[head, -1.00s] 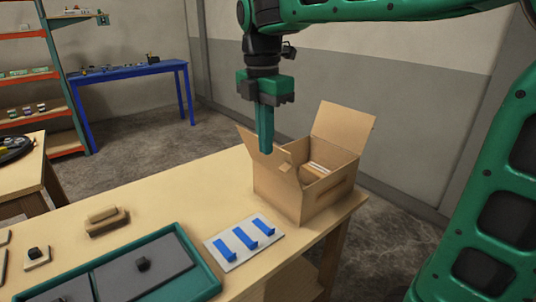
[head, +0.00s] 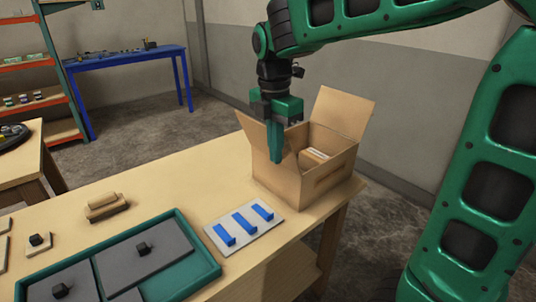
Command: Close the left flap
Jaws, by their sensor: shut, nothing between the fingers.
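An open cardboard box (head: 318,184) stands near the far right end of the wooden table. Its left flap (head: 250,136) stands up and leans outward to the left. Its right flap (head: 342,112) also stands up, tilted outward. A pale item (head: 313,158) lies inside the box. My gripper (head: 275,159) is shut and empty, pointing down at the left side of the box, in front of part of the left flap. I cannot tell whether its tips touch the flap.
A white plate with blue bars (head: 243,229) lies left of the box. A green tray (head: 207,265) with grey panels and a wooden block (head: 105,206) are on the wooden table (head: 170,185). A blue table (head: 125,67) and a shelf (head: 38,65) stand behind.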

